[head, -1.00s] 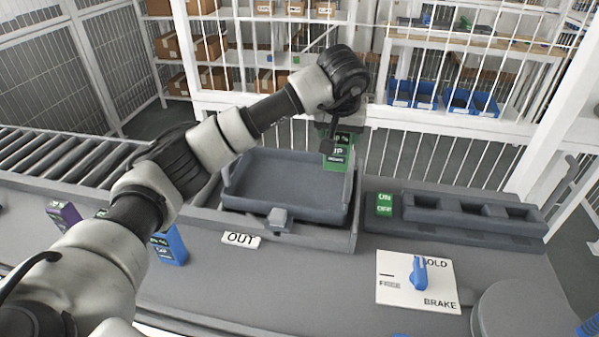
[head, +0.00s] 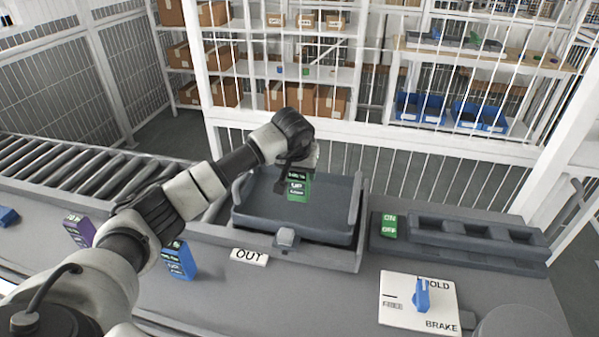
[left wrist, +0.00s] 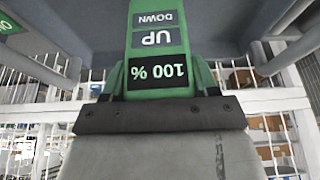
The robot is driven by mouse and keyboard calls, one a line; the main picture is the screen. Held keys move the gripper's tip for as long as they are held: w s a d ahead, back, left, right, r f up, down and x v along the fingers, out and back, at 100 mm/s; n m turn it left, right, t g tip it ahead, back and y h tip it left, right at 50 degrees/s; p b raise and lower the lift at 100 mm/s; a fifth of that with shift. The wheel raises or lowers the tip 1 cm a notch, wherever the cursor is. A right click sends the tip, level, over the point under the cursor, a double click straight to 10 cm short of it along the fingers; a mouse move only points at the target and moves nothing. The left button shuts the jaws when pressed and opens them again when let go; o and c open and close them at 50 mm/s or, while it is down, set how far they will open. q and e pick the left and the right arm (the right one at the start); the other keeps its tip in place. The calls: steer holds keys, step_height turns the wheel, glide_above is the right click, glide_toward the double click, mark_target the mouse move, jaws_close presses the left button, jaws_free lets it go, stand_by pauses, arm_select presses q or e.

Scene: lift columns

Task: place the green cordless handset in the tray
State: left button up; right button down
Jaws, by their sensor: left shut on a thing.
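The green cordless handset (head: 299,187) has a dark display and UP lettering and hangs upright below my left gripper (head: 297,168). My left gripper is shut on it, over the grey tray (head: 258,224). In the left wrist view the handset (left wrist: 158,45) shows its 100 % display, UP and DOWN keys close to the gripper's dark jaws (left wrist: 158,108). The tray's floor is behind it. Whether the handset's lower end touches the tray cannot be told. My right gripper is in neither view.
A blue handset (head: 180,260) and a purple one (head: 77,230) stand at the left on the counter. A green ON/OFF block (head: 389,225) and a grey slotted rack (head: 480,240) lie right of the tray. A blue knob (head: 422,296) sits on a white plate in front.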

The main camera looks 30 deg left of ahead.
arm_select(q)
steer(key=shift+f, duration=0.85)
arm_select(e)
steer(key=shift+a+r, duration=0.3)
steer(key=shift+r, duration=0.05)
arm_select(q)
steer(key=shift+f, duration=0.2)
steer(key=o, duration=1)
steer(key=shift+o, duration=0.2)
steer(key=shift+r, duration=0.35)
steer(key=b+v, duration=0.1)
steer(key=v, duration=1)
steer(key=shift+s+r+b, duration=0.2)
steer(key=shift+r+b, duration=0.1)
steer(key=shift+b, duration=0.05)
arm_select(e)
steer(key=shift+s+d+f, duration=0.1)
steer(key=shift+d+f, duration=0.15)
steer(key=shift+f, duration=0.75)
